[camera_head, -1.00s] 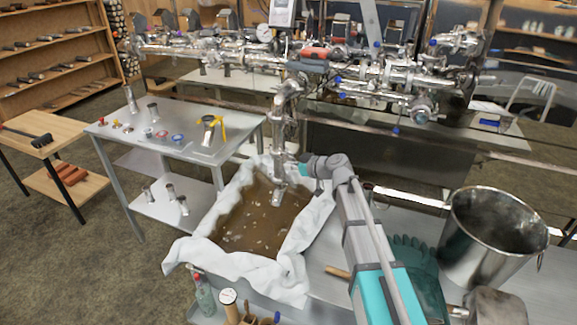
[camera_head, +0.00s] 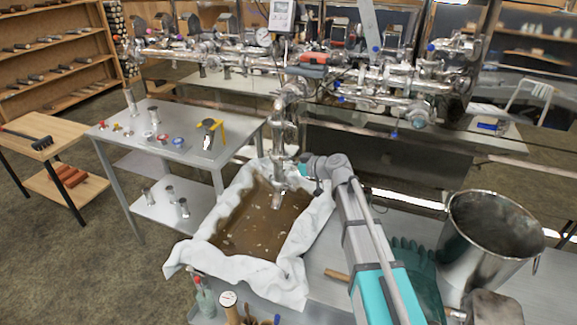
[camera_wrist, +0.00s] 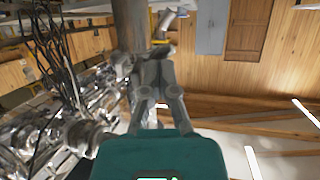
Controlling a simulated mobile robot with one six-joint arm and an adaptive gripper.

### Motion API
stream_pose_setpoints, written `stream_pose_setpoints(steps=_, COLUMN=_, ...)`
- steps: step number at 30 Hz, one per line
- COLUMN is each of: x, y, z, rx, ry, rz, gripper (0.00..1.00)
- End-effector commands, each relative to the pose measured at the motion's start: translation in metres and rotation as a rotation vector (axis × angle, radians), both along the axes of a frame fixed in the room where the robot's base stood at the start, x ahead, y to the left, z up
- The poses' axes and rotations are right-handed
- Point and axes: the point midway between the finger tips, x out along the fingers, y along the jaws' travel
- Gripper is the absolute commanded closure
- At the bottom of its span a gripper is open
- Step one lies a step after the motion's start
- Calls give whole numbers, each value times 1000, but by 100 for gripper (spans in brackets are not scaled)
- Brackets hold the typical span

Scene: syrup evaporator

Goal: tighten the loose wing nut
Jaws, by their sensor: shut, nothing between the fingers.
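My gripper (camera_wrist: 155,68) is shut and empty in the wrist view, its fingers together and pointing up the picture. Just beyond the fingertips is a small metal fitting (camera_wrist: 170,20) with a yellow band, beside a vertical steel pipe (camera_wrist: 130,25). I cannot tell whether this fitting is the loose wing nut, or whether the fingers touch it. In the head view the end of my arm is close to the right side of the vertical pipe (camera_head: 280,120); my fingers are not clear there.
A cloth-lined pan (camera_head: 240,275) of brown liquid is below the pipe. Horizontal piping (camera_head: 380,75) crosses behind. A metal table (camera_head: 180,150) with small parts stands left.

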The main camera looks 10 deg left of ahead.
Motion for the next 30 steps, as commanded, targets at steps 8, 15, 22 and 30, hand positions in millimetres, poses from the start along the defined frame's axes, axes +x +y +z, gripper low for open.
stream_pose_setpoints(steps=8, x=-5, y=-14, z=10, rx=0, ry=1, rz=0, gripper=100)
stream_pose_setpoints(steps=15, x=-15, y=-43, z=29, rx=1, ry=-1, rz=-1, gripper=100)
stream_pose_setpoints(steps=22, x=-29, y=-76, z=48, rx=0, ry=0, rz=-2, gripper=100)
stream_pose_setpoints(steps=30, x=-40, y=-105, z=63, rx=1, ry=0, rz=-1, gripper=100)
